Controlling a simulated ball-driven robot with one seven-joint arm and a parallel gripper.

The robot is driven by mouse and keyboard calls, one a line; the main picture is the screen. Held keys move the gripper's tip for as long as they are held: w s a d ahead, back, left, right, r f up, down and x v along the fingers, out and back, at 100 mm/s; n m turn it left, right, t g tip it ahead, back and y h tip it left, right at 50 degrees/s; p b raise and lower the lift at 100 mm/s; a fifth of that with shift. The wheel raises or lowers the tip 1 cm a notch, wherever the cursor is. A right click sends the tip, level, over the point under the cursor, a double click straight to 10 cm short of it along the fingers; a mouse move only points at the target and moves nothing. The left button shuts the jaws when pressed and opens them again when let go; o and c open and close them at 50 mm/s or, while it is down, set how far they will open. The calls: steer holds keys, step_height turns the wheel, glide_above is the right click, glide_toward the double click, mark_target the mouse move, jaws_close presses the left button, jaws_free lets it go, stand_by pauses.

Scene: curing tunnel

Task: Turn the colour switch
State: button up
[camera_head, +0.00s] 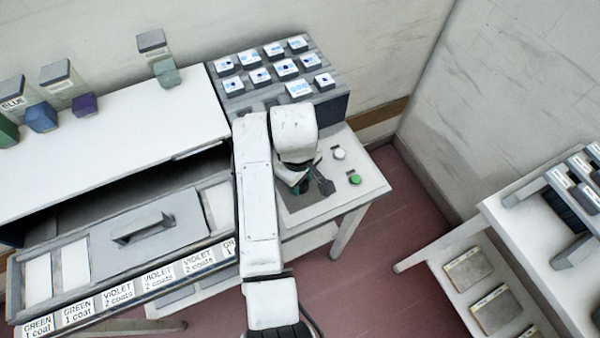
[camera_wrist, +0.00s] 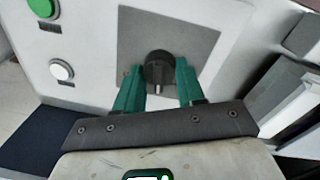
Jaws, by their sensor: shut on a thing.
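The colour switch is a round black knob (camera_wrist: 158,72) with a small white mark, set on a grey square plate (camera_wrist: 205,45) in the wrist view. My gripper (camera_wrist: 160,80) has its two green fingers on either side of the knob, shut on it. In the head view my gripper (camera_head: 298,187) is down over the plate (camera_head: 318,206) on the white panel, and it hides the knob. A green button (camera_head: 355,179) and a white button (camera_head: 339,153) are beside the plate. The wrist view also shows the green button (camera_wrist: 42,8) and the white button (camera_wrist: 61,69).
A dark rack of labelled blocks (camera_head: 278,75) stands behind the panel. On the left are a white tunnel top (camera_head: 130,120) with coloured blocks and a row of coat labels (camera_head: 120,295). A white table (camera_head: 520,215) stands at the right, with open floor between.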

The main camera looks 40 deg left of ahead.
steer(key=n+p, duration=0.2)
steer(key=n, duration=0.1)
steer(key=shift+d+r+n+p, duration=0.1)
steer(key=shift+r+n+p, duration=0.1)
steer(key=shift+n+p, duration=0.15)
steer(key=shift+f+n+p, duration=0.15)
steer(key=shift+n+p, duration=0.65)
steer(key=shift+n, duration=1.05)
steer(key=o, duration=1)
steer(key=shift+o, duration=0.2)
step_height(320, 180, up, 11)
steer(key=b, duration=0.1)
steer(key=shift+s+d+f, duration=0.15)
steer(key=shift+s, duration=0.15)
